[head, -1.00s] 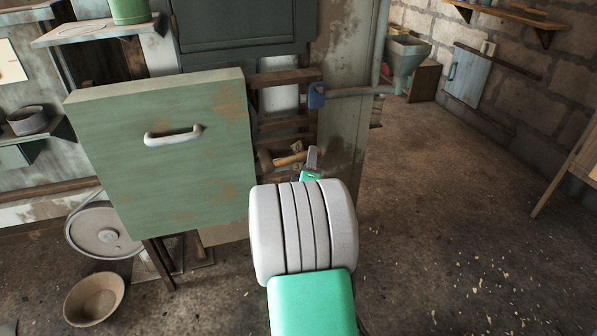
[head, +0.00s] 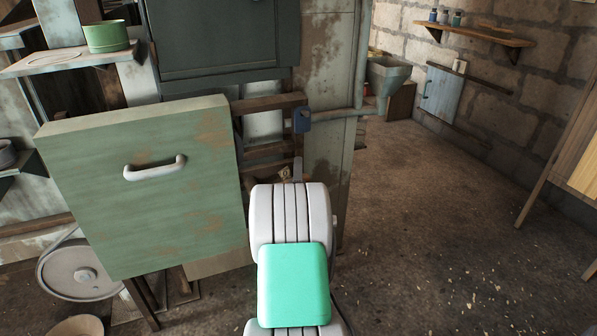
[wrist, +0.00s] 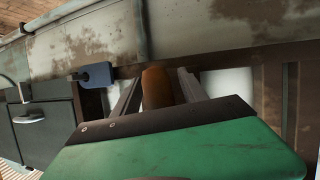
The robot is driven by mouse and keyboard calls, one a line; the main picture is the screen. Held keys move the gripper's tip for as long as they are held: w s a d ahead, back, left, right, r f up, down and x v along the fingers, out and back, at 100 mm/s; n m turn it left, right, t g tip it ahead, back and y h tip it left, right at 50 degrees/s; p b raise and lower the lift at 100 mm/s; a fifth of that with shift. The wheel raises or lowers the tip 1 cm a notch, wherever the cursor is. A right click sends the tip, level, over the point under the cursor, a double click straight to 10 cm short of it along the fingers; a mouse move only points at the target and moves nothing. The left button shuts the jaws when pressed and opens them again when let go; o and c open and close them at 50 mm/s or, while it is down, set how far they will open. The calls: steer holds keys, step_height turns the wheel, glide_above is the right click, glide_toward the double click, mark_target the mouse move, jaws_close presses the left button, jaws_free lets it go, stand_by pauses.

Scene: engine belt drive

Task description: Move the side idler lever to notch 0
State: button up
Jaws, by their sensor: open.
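A rounded brown wooden grip, apparently the side idler lever's handle (wrist: 157,87), stands between the two fingers of my gripper (wrist: 159,90) in the wrist view. The fingers are apart, one on each side of it. A gap shows on its right; I cannot tell whether the left finger touches it. In the head view my arm hides most of the gripper, and only a grey finger (head: 297,169) shows above the arm. The lever's pivot and notches are hidden, so its notch cannot be read.
A blue block (head: 302,120) on a pipe sits above the gripper; it also shows in the wrist view (wrist: 97,75). A green panel with a white handle (head: 140,185) stands close on the left. A rusty post (head: 325,110) is behind. Open floor (head: 430,220) lies right.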

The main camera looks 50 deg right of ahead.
jaws_close()
stand_by(0.5)
stand_by(0.9)
